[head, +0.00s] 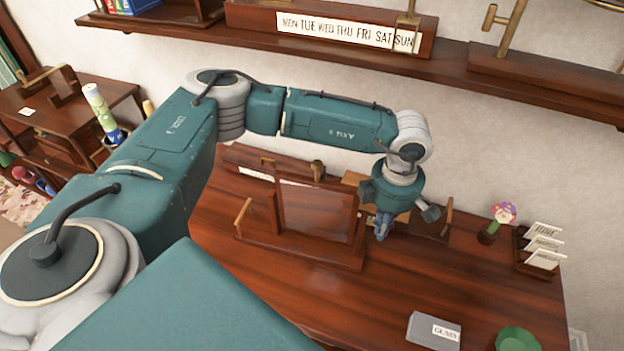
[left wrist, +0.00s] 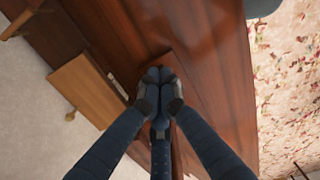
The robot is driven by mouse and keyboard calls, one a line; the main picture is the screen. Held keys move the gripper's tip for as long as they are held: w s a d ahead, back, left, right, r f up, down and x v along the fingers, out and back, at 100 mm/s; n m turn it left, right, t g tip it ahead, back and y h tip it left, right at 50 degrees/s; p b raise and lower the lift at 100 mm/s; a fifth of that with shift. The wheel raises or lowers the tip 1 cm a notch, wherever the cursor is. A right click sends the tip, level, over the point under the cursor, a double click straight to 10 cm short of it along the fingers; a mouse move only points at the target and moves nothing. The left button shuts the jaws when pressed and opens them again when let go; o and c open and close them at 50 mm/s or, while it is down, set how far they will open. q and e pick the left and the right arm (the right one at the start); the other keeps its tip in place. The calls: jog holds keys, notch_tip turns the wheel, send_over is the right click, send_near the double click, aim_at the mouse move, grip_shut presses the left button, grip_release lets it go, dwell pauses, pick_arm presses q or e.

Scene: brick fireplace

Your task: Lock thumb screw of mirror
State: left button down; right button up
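The mirror (head: 315,211), a tilting panel in a dark wooden frame, stands on the wooden desk. My left gripper (head: 382,228) points down at the right side post of its frame. In the left wrist view the left gripper's fingers (left wrist: 159,92) come together at the tips, over dark reddish wood. I cannot make out the thumb screw; the fingers hide that spot, and I cannot tell whether anything is between the tips. My right gripper is not in view.
A lighter wooden block (left wrist: 90,90) lies beside the fingers. On the desk (head: 290,285) are a grey box labelled GLASS (head: 434,331), a green bowl (head: 517,339), a flower figure (head: 502,216) and a card holder (head: 540,252). A shelf (head: 480,75) runs above my arm. The desk's front middle is clear.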

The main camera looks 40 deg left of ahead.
pick_arm(q)
jog(key=w+b, duration=0.1)
jog(key=w, duration=0.1)
jog(key=w+a+b, duration=0.1)
jog(key=shift+w+a, duration=0.2)
jog(key=shift+w, duration=0.2)
dwell(0.4)
jog(key=shift+r, duration=0.25)
jog(key=shift+s+d+r+p, duration=0.1)
jog(key=shift+s+r+p, duration=0.1)
jog(key=shift+r+p, duration=0.3)
jog(key=shift+s+d+r+p, duration=0.1)
jog(key=shift+s+r+p, duration=0.1)
jog(key=shift+r, duration=0.45)
jog(key=shift+w+a, duration=0.1)
jog(key=shift+w, duration=0.05)
jog(key=shift+w+a+b, duration=0.2)
jog(key=shift+w+b, duration=0.25)
jog(key=shift+b, duration=0.1)
